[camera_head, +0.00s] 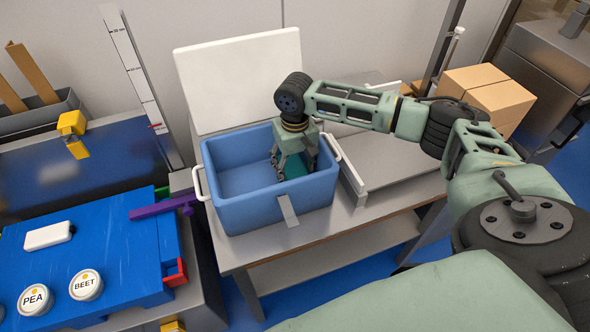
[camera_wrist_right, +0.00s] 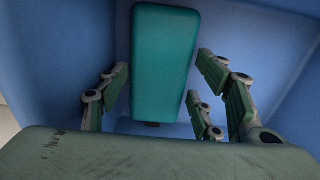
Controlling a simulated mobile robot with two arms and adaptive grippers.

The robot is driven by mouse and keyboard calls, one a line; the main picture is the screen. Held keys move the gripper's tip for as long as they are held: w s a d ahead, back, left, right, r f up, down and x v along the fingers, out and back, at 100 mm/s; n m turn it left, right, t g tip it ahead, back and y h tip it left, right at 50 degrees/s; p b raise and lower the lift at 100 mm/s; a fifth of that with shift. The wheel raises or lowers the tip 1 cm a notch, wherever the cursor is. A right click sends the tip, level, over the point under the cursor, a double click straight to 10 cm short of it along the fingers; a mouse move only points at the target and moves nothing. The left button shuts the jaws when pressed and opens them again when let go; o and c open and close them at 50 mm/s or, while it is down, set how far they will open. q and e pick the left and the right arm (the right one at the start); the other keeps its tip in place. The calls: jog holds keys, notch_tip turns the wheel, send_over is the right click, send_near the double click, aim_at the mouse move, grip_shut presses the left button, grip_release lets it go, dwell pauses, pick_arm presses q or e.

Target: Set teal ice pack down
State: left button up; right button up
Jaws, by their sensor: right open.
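The teal ice pack (camera_head: 293,165) is inside the blue tub (camera_head: 275,209), toward the right end, partly hidden by my right gripper. In the right wrist view the ice pack (camera_wrist_right: 165,62) stands out as a long teal block between the spread fingers, with blue tub walls around it. My right gripper (camera_head: 296,172) reaches down into the tub, open, with its fingers apart from the pack's sides. I cannot tell from these views whether the pack rests fully on the tub floor. My left gripper is not in view.
The tub's white lid (camera_head: 238,75) stands upright behind it. The tub sits on a grey metal table (camera_head: 350,226). Left is a blue surface (camera_head: 110,262) with a white box (camera_head: 49,236) and lidded PEA (camera_head: 36,299) and BEET (camera_head: 86,285) tubs. Cardboard boxes (camera_head: 480,92) stand back right.

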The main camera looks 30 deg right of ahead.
aim_at(295, 171)
notch_tip(295, 171, up, 11)
dwell(0.3)
jog(key=shift+f, duration=0.1)
